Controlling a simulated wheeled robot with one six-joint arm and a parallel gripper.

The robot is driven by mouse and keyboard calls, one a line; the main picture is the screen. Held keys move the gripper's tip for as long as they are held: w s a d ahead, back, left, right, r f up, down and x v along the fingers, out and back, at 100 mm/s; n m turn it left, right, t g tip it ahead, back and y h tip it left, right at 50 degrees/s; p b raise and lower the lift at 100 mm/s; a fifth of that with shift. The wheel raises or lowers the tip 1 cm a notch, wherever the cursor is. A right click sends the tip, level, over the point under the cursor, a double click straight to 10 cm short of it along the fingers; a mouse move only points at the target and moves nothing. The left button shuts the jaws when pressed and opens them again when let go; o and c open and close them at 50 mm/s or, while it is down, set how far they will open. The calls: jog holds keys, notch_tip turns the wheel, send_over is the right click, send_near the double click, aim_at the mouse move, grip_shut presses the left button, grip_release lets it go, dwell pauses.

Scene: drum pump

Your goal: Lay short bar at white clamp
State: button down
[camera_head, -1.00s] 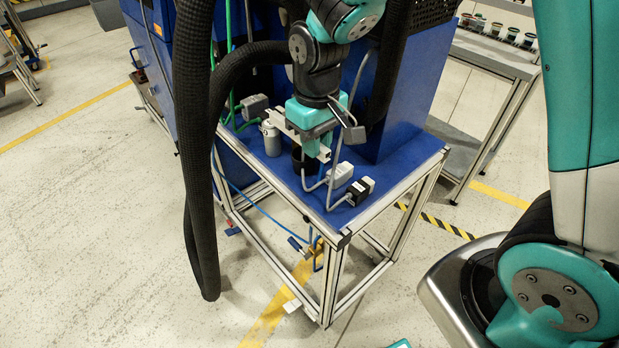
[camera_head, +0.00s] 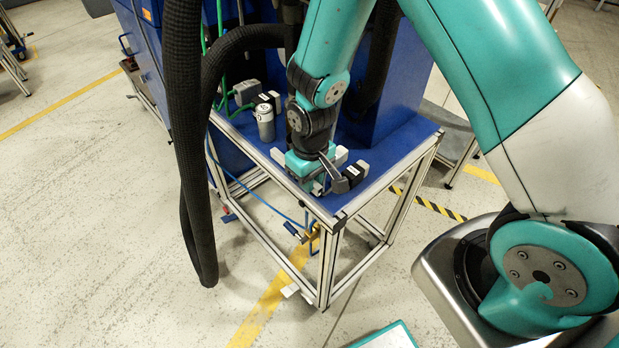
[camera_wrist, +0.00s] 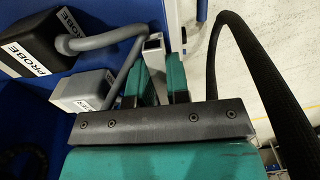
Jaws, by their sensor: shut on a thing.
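My gripper (camera_head: 318,190), with its two teal fingers low in the wrist view (camera_wrist: 164,80), is just above the blue table top near its front corner. It is shut on the short bar, a pale square-section bar. One bar end (camera_head: 279,156) juts out left of the gripper, and a square end (camera_wrist: 152,42) shows by the fingers in the wrist view. The middle is hidden by the gripper.
A black block labelled PROBE (camera_head: 356,173) sits beside the white one, also in the wrist view (camera_wrist: 40,45). A silver cylinder (camera_head: 264,122) and a grey block (camera_head: 247,92) stand behind left. A black hose (camera_head: 190,150) hangs left.

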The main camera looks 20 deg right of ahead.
jog(key=shift+f, duration=0.15)
jog(key=c, duration=1.1)
grip_release()
